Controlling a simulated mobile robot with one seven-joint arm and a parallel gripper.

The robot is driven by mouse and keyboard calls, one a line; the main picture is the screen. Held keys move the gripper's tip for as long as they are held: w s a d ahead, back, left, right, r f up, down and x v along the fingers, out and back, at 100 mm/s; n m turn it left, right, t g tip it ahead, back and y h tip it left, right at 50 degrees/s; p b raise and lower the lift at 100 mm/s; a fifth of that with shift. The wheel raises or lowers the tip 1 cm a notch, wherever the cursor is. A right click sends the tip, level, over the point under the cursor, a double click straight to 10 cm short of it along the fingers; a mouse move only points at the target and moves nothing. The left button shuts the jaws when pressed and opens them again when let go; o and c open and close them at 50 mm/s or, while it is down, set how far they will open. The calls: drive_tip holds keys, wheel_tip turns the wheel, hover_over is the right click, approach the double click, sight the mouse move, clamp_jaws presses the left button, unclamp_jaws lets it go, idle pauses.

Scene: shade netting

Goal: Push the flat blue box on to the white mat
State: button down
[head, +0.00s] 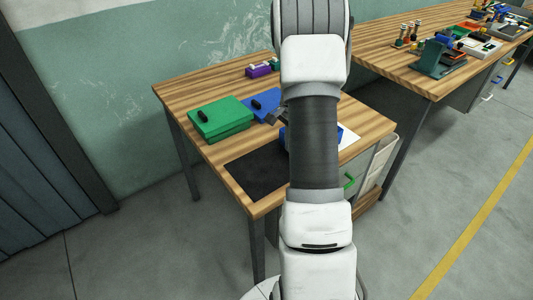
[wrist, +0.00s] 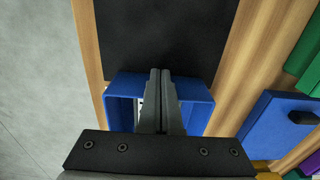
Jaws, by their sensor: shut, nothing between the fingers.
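A blue open-topped box (wrist: 198,97) lies by the black mat's edge in the wrist view. In the head view my arm hides most of it, and blue parts (head: 342,133) show either side. The white mat (head: 351,139) shows only as a corner right of my arm. My gripper (wrist: 160,71) is shut and empty, its tips over the box wall nearest the black mat; I cannot tell if they touch. A flat blue piece with a black knob (head: 261,104) lies apart from the box; it also shows in the wrist view (wrist: 278,133).
The black mat (head: 258,174) lies at the front left of the wooden table. A green box (head: 221,118) with a black knob and a purple box (head: 259,70) stand to the left and back. A second bench (head: 435,58) with tools stands to the right.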

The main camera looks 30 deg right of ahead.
drive_tip(key=d, duration=0.5)
drive_tip(key=shift+w+d, duration=0.1)
drive_tip(key=shift+d, duration=0.1)
drive_tip(key=shift+a, duration=0.1)
